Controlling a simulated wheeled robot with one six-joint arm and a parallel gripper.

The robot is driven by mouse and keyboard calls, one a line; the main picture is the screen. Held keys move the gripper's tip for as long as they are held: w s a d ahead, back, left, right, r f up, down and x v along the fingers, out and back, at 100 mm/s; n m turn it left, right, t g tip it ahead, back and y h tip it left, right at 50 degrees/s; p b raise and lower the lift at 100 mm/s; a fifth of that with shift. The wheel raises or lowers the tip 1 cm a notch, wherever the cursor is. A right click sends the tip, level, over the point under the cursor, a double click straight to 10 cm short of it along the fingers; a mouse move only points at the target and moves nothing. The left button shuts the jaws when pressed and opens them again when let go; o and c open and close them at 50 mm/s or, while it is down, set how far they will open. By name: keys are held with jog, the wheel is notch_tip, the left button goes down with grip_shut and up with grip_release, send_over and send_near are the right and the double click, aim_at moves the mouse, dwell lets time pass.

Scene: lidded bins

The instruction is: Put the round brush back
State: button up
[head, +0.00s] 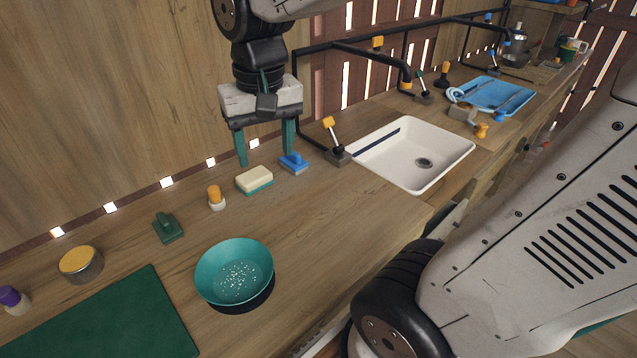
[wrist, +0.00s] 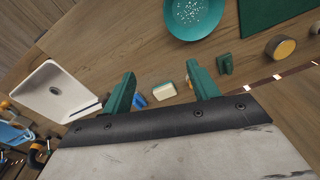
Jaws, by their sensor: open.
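My gripper (head: 265,158) is open and empty above the counter near the wall, with green fingers pointing down. It also shows in the wrist view (wrist: 161,80). A small round piece with an orange knob and white base (head: 216,197) stands upright on the counter, left of my gripper. A similar piece with a purple top (head: 13,299) stands at the far left edge. Either could be the round brush; I cannot tell which. A blue handled block (head: 294,163) and a green one (head: 168,227) also lie on the counter.
A cream and teal sponge (head: 254,180) lies below my gripper. A teal bowl (head: 234,272), a yellow-topped tin (head: 81,264) and a green mat (head: 110,325) are nearer. A white sink (head: 415,150), black pipe (head: 350,47) and blue tray (head: 497,95) are right.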

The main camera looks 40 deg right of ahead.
jog(key=s+f+n, duration=0.1)
jog(key=s+n, duration=0.2)
jog(key=s, duration=0.9)
jog(key=shift+s+d, duration=0.2)
jog(key=shift+s, duration=0.05)
jog(key=shift+f+t, duration=0.1)
jog(key=shift+t, duration=0.2)
